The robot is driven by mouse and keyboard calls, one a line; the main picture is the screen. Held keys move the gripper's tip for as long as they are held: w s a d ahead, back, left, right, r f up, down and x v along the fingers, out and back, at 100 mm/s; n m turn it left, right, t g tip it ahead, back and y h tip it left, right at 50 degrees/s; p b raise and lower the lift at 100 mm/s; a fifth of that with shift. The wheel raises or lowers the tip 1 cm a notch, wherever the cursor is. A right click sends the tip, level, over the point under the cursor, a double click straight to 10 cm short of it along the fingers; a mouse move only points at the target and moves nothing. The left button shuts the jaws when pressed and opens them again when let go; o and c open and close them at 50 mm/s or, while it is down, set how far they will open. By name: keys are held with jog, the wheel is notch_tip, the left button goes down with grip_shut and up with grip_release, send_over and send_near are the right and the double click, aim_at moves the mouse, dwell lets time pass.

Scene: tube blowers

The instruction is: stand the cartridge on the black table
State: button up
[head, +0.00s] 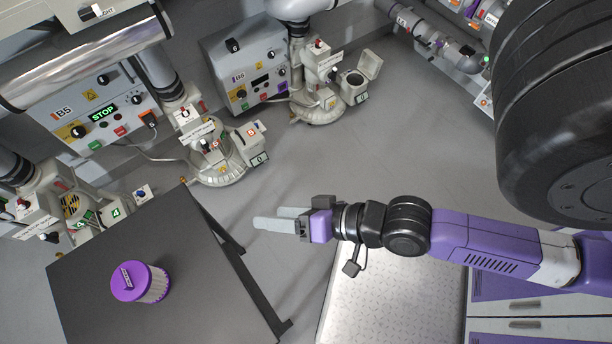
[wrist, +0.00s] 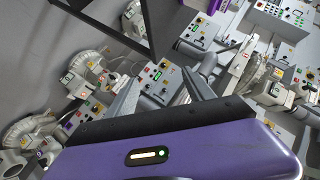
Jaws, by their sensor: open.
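The cartridge (head: 154,284) is a pale pleated cylinder with a purple cap. In the head view it stands upright, cap up, on the black table (head: 190,245) at the lower left, apart from the table's edges. My gripper (head: 268,217) is to the right of the table, beyond its right edge, with its pale grey fingers pointing left. It is open and empty, clear of the cartridge. In the wrist view the two grey fingers show above the purple gripper body, with nothing between them, and I cannot make out the cartridge clearly.
Blower units with control boxes stand along the back, one (head: 99,113) reading STOP and another (head: 250,80) to its right. A white-and-purple cabinet (head: 540,325) is at the lower right. Grey floor is clear behind the gripper.

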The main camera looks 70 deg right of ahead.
jog(key=s+a+r+n+t, duration=0.1)
jog(key=s+r+n+t, duration=0.1)
jog(key=s+r+n, duration=0.5)
jog(key=r+n, duration=0.2)
jog(key=n, duration=0.1)
jog(key=shift+s, duration=0.15)
dwell(0.7)
